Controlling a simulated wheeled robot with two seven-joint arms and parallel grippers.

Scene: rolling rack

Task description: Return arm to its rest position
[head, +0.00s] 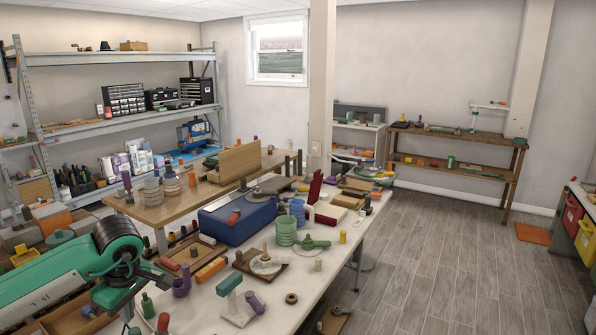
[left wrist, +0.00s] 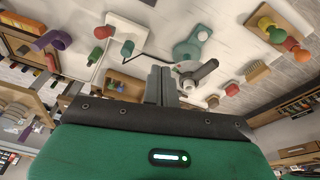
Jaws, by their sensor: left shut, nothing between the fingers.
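My left arm, green with a black round joint, comes in from the left edge of the head view, above the near left of the cluttered tables. Its gripper fingers are hard to make out there. In the left wrist view my left gripper (left wrist: 162,86) shows its two grey fingers together, shut and empty. Beyond the fingers lie a teal ring-shaped tool (left wrist: 193,48) and a dark-handled tool (left wrist: 198,76), seemingly apart from them. My right gripper is not in view.
A white table (head: 335,240) holds a blue box (head: 237,220), green stacked rings (head: 286,231) and many small parts. A wooden table (head: 165,210) stands behind it. Metal shelves (head: 120,57) line the left wall. The grey floor (head: 440,265) at the right is mostly clear.

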